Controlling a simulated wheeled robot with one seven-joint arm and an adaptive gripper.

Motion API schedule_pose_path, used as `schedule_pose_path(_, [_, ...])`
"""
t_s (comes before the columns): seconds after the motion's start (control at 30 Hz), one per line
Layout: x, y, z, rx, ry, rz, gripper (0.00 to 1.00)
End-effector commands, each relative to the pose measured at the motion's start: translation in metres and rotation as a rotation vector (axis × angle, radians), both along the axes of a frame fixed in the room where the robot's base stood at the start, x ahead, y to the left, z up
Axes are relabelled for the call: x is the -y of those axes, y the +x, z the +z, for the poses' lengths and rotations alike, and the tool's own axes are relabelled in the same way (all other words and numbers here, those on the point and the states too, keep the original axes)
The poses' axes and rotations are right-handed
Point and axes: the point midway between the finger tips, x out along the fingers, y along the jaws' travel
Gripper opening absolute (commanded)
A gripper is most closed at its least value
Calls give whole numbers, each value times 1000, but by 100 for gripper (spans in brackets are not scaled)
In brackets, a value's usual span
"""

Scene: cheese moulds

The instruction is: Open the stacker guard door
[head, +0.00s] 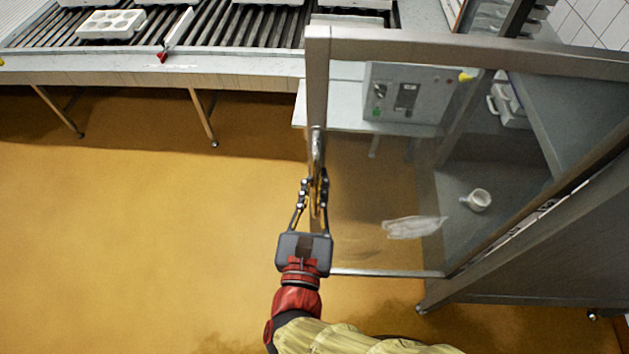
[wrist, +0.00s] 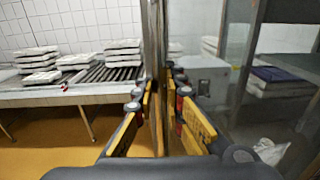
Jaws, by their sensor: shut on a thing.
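The stacker guard door (head: 345,45) is a clear panel in a grey metal frame. In the head view it stands out at an angle from the stacker body (head: 540,290), swung open to the left. Its upright handle (head: 317,145) is on the free left edge. My gripper (head: 315,190) is shut on the handle, its fingers on either side of it, and they hide its lower part. In the wrist view the door's edge (wrist: 153,50) rises between the yellow finger pads, and the clear panel lies to the right.
A roller conveyor (head: 215,25) with white moulds (head: 110,24) runs across the back. A control box (head: 408,92) shows through the panel. A white cup (head: 477,199) and a crumpled clear sheet (head: 413,227) also show through it. The orange floor to the left is clear.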

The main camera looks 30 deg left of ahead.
Motion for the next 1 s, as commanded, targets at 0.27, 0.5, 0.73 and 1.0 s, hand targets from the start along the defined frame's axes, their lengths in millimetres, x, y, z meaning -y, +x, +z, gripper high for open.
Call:
schedule_pose_path(0.27, [-1, 0, 1, 1, 3, 1, 18])
schedule_pose_path(0.5, [0, 0, 1, 1, 1, 0, 28])
schedule_pose_path(0.73, [0, 0, 1, 1, 1, 0, 28])
schedule_pose_path(1.0, [0, 0, 36, 1, 8, 0, 28])
